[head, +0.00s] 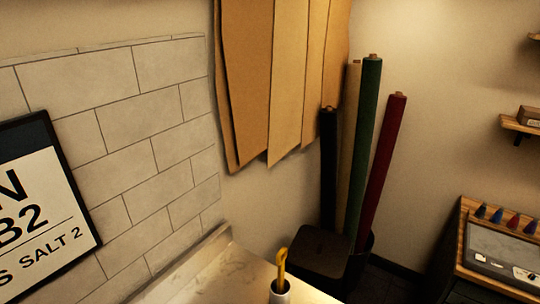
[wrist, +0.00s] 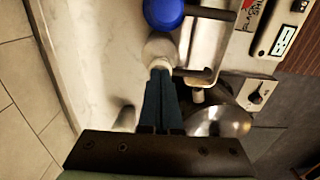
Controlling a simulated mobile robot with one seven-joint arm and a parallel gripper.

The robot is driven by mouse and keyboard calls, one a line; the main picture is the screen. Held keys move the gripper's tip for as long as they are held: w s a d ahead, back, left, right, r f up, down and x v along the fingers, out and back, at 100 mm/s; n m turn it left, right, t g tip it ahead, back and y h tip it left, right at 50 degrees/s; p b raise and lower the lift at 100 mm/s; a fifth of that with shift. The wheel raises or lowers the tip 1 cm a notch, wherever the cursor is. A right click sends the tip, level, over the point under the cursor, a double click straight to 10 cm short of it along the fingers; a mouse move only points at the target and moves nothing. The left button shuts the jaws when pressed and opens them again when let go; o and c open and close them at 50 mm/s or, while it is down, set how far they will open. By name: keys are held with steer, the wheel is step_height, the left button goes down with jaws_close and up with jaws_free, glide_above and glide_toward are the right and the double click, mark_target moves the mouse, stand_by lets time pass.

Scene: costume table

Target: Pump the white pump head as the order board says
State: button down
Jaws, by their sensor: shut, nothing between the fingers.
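The order board (head: 45,205) hangs on the tiled wall at the left of the head view. It is cut off by the left edge; I can read "N", "B2" and "S SALT 2". In the wrist view my gripper (wrist: 160,72) is shut and empty, its two dark blue fingers together. A pale round thing with a whitish top (wrist: 159,48) sits right at the fingertips. It may be the white pump head; the fingers partly cover it, and I cannot tell whether they touch it. My gripper is not in the head view.
A blue round cap (wrist: 163,13) is just beyond the pale thing. Dark bars (wrist: 195,76), a shiny metal bowl (wrist: 218,122) and a panel with a knob (wrist: 257,93) lie to the right.

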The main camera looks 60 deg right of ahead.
steer(key=shift+r+p, duration=1.3)
steer(key=shift+r, duration=0.1)
step_height(320, 180, up, 6)
steer(key=p, duration=0.5)
stand_by(0.4)
